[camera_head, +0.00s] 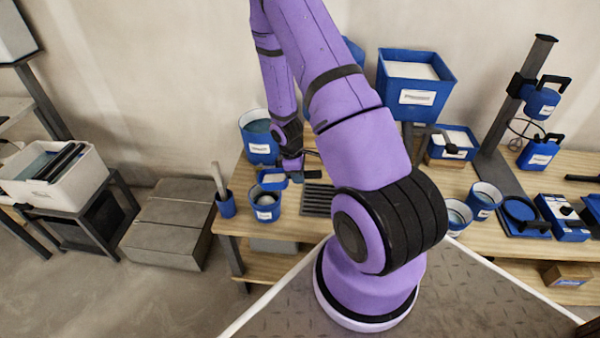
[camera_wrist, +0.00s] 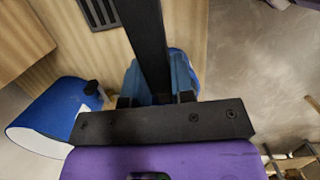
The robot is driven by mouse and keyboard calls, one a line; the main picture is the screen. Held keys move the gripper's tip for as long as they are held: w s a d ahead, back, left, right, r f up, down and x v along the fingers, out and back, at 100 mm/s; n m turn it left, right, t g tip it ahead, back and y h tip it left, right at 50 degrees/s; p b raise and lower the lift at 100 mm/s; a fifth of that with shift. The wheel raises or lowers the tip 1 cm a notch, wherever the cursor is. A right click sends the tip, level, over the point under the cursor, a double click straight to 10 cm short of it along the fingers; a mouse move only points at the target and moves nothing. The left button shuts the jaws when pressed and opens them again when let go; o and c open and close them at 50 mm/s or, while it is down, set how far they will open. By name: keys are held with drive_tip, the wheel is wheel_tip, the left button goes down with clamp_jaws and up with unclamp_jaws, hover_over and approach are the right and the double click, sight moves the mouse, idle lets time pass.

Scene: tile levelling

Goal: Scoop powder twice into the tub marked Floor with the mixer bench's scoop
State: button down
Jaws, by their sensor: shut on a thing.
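My gripper (camera_head: 291,168) is at the left end of the bench. It is shut on a scoop, whose blue bowl (camera_head: 273,179) is just above a small blue labelled tub (camera_head: 265,212). I cannot tell whether powder is in the bowl. In the wrist view the jaws (camera_wrist: 155,98) close around a dark bar (camera_wrist: 146,40), probably the scoop's handle, with blue behind it. Small blue tubs (camera_head: 485,203) and (camera_head: 457,217) stand right of my arm. No label is readable, so I cannot tell which is Floor. A large blue bin (camera_head: 434,97) with pale contents stands at the back.
A blue bucket (camera_head: 261,149) stands behind the small tub. A blue cup with a stick (camera_head: 226,206) stands at the bench's left edge. A dark slotted grate (camera_head: 317,199) lies right of the tub. A mixer stand (camera_head: 512,100) rises at the right. My arm hides the bench's middle.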

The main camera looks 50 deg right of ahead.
drive_tip(key=w+a+r+g+h, duration=0.2)
drive_tip(key=g, duration=0.1)
drive_tip(key=shift+w+a+r+h, duration=0.1)
drive_tip(key=shift+w+r+h, duration=0.1)
drive_tip(key=shift+w+h, duration=0.2)
drive_tip(key=shift+w+a+r+g+h, duration=0.7)
drive_tip(key=shift+w+g, duration=0.25)
drive_tip(key=shift+g, duration=0.15)
drive_tip(key=shift+w+a+r+g+h, duration=0.6)
drive_tip(key=shift+w+a+g+h, duration=0.25)
drive_tip(key=shift+g, duration=0.25)
wheel_tip(320, 180, up, 7)
drive_tip(key=t+y, duration=0.6)
drive_tip(key=t, duration=0.1)
drive_tip(key=shift+d, duration=0.1)
